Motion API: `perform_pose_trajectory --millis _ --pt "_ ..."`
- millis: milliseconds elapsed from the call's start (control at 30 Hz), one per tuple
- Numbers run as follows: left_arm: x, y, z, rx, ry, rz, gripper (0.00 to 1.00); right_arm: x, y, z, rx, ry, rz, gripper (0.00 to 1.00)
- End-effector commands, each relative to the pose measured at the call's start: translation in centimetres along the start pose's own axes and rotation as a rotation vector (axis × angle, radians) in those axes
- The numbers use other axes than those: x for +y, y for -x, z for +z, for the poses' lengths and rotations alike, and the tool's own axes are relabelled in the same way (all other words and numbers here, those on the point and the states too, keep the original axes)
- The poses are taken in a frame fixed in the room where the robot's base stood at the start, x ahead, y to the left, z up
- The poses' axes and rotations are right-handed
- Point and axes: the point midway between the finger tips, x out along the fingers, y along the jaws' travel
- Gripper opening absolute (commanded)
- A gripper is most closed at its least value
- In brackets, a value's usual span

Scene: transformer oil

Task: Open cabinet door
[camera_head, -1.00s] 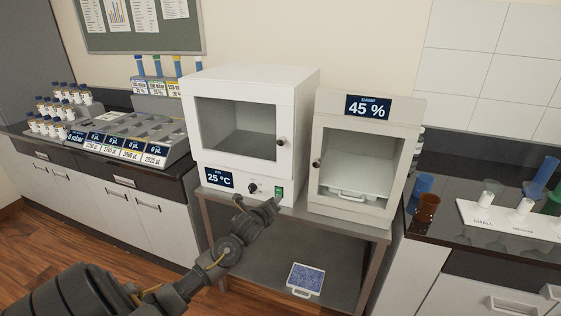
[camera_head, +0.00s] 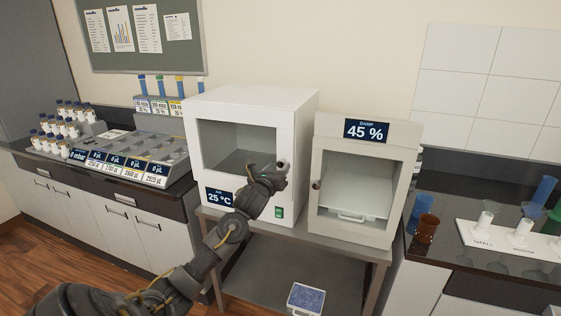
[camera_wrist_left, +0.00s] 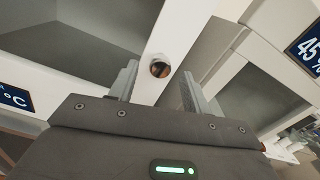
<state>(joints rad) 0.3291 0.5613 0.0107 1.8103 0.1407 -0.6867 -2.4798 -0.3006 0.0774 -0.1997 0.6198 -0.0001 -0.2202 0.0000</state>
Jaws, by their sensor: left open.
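A white cabinet (camera_head: 250,100) with a glass door and a "25 °C" label stands on a metal stand, its door shut. Its round door knob (camera_wrist_left: 160,67) shows in the left wrist view, beyond and between the two fingers of my left gripper (camera_wrist_left: 160,88). In the head view my left gripper (camera_head: 282,172) is at the right edge of this door and hides the knob. The gripper is open; the knob is not clamped. A second, greyer cabinet (camera_head: 362,145) with a "45 %" label stands to the right, with its knob on the left edge and a tray inside.
The metal stand (camera_head: 330,246) has a lower shelf with a blue-topped device (camera_head: 306,298). A counter with a tray rack (camera_head: 140,158) and bottles is at left. Cups and a white holder (camera_head: 512,236) are on the right counter.

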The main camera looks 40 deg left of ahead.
Motion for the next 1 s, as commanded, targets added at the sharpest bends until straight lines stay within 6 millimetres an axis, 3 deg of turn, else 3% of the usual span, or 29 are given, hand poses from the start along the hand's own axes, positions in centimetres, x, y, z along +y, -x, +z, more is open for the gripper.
perform_pose_trajectory --millis 233,633,1000 --pt "-0.1 -3.0 0.1 0.0 0.002 0.0 0.48 0.0 1.1 -0.1 0.0 0.001 0.0 0.36" --pt "0.0 -3.5 -0.1 0.0 0.0 -0.002 0.47 0.2 1.1 -0.1 0.0 0.002 0.002 0.36" --pt "0.0 -3.5 -0.1 0.0 0.0 -0.001 0.0 0.3 1.1 -0.1 0.0 0.002 0.004 0.36"
